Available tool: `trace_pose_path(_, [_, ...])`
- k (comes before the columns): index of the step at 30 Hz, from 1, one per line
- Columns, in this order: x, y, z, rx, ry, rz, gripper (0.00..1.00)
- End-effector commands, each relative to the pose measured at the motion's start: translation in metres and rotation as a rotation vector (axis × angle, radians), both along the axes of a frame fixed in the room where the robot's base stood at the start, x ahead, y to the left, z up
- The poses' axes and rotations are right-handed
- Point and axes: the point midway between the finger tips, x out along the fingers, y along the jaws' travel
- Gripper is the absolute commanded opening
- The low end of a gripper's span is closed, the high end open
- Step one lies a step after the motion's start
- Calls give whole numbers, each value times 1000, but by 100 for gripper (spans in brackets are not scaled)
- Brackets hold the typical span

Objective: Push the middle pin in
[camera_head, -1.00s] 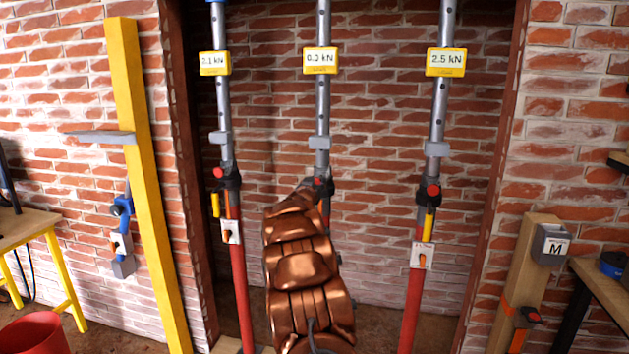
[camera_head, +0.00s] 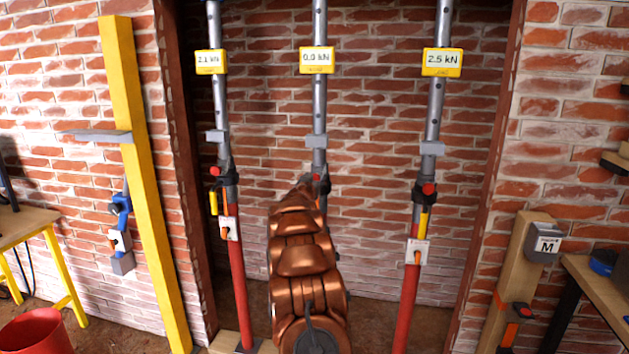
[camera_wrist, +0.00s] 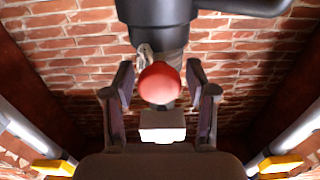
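The middle prop (camera_head: 320,110) stands in the wall opening, and its yellow display (camera_head: 317,60) reads 0.0 kN. Its dark collar carries the middle pin, whose round red head (camera_wrist: 159,82) faces the wrist camera. A bit of red also shows past my arm in the head view. My gripper (camera_wrist: 160,84) is open, with one finger on each side of the red head and a visible gap on both sides. I cannot tell how deep the pin sits or how far the fingertips are from the collar. My arm hides the lower prop in the head view.
The left prop (camera_head: 236,270) reads 2.1 kN and the right prop (camera_head: 408,300) 2.5 kN; both have red pin heads. A yellow beam (camera_head: 140,180) leans at the left. A table (camera_head: 25,225) and red bucket (camera_head: 38,332) stand left, a wooden post (camera_head: 517,270) right.

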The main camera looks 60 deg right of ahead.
Motion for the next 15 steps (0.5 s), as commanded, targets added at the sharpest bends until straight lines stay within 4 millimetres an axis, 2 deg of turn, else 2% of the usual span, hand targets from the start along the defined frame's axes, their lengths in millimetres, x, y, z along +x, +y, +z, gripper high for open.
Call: trace_pose_path(15, [-2, 5, 0, 1, 1, -1, 66])
